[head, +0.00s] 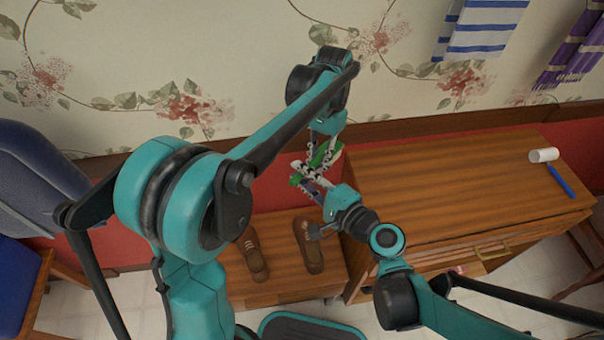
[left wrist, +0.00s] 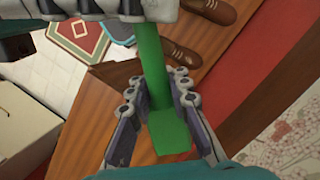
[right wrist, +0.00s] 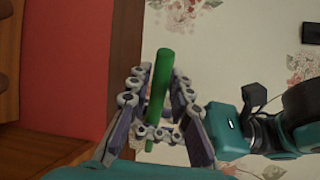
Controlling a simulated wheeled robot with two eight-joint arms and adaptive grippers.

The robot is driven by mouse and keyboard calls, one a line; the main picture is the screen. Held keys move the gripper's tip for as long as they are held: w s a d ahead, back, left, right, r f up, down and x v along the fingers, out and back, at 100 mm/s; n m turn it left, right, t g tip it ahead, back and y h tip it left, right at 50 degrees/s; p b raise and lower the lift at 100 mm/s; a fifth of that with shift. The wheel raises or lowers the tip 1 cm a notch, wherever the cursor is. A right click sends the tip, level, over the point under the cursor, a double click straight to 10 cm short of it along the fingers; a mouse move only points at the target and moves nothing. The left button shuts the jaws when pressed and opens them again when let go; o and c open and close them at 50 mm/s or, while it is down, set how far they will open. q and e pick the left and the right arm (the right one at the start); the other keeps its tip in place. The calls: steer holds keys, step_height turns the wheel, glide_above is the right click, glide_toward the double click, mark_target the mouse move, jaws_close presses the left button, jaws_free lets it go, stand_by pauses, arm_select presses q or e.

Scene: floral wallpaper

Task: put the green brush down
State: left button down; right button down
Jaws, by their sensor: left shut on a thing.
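The green brush (head: 325,153) is in the air between my two grippers, in front of the wall and left of the wooden cabinet. My left gripper (head: 322,150) comes down from above and is shut on the brush. In the left wrist view the brush (left wrist: 152,70) runs between its fingers, with a wide flat end nearest the camera. My right gripper (head: 308,178) reaches up from below, its fingers on either side of the brush. In the right wrist view they stand apart, with gaps beside the green bar (right wrist: 159,85). The fingers partly hide the brush in the head view.
The wooden cabinet top (head: 430,185) is mostly clear. A white cylinder (head: 543,155) and a blue stick-like thing (head: 561,181) lie at its right end. Brown shoes (head: 308,245) stand on a low wooden bench (head: 285,287). A blue chair (head: 35,170) is at left.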

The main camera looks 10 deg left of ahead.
arm_select(q)
steer(key=c, duration=1.3)
jaws_free()
steer(key=shift+s+r, duration=0.1)
steer(key=v, duration=1.1)
steer(key=shift+a+r, duration=0.1)
steer(key=shift+r, duration=0.2)
steer(key=a+f+n+t, duration=0.2)
steer(key=a+f+t, duration=0.4)
steer(key=a+t, duration=0.5)
steer(key=s+f, duration=0.2)
steer(key=s, duration=0.3)
steer(key=s+f+n, duration=0.1)
steer(key=s+f, duration=0.2)
steer(key=s, duration=0.3)
steer(key=s+d+f+n, duration=0.1)
steer(key=s+f, duration=0.1)
steer(key=s, duration=0.4)
steer(key=shift+f+g, duration=0.3)
